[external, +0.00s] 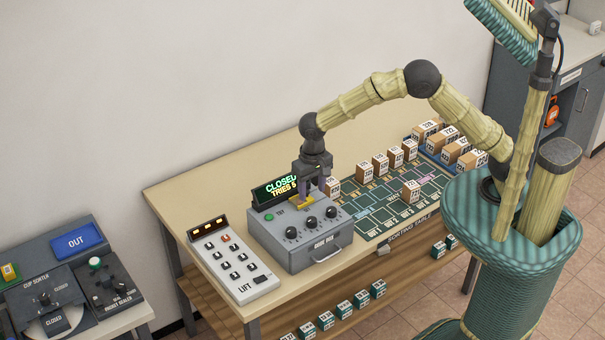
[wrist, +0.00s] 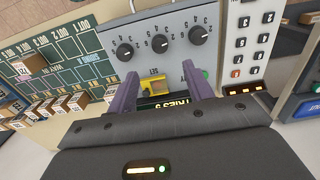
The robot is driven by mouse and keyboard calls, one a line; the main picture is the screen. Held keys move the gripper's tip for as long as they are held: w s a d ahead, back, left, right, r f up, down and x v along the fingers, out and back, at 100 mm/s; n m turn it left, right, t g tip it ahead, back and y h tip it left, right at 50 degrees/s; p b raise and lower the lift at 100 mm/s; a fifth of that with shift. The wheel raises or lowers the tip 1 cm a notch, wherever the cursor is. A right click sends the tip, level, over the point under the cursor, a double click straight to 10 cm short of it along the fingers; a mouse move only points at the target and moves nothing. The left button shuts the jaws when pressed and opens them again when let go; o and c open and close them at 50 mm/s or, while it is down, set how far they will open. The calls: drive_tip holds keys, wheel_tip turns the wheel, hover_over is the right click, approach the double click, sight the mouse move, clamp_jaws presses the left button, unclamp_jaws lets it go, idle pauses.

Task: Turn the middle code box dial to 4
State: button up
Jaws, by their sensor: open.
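The grey code box (external: 288,256) stands on the table with three black dials on its sloped face and a "CLOSED / TRIES" display (external: 281,186) behind. The middle dial (external: 311,223) also shows in the wrist view (wrist: 160,43), with a pale pointer mark; the number it points to is too small to read. My gripper (external: 315,192) is over the back of the box, open and empty. In the wrist view its purple fingers (wrist: 159,72) straddle the yellow part (wrist: 154,86) by the SET label. The middle dial lies just beyond the fingertips, apart from them.
The left dial (external: 291,233) and right dial (external: 331,213) flank the middle one closely. A white lift keypad (external: 233,262) stands left of the box. A green sorting mat (external: 392,216) with several small boxes lies to the right. A handle (external: 330,255) sticks out in front.

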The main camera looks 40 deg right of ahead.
sight(312, 219)
wheel_tip(312, 219, down, 11)
drive_tip(key=shift+r+p, duration=0.1)
drive_tip(key=shift+p, duration=1.15)
drive_tip(key=shift+c, duration=0.2)
drive_tip(key=c, duration=0.9)
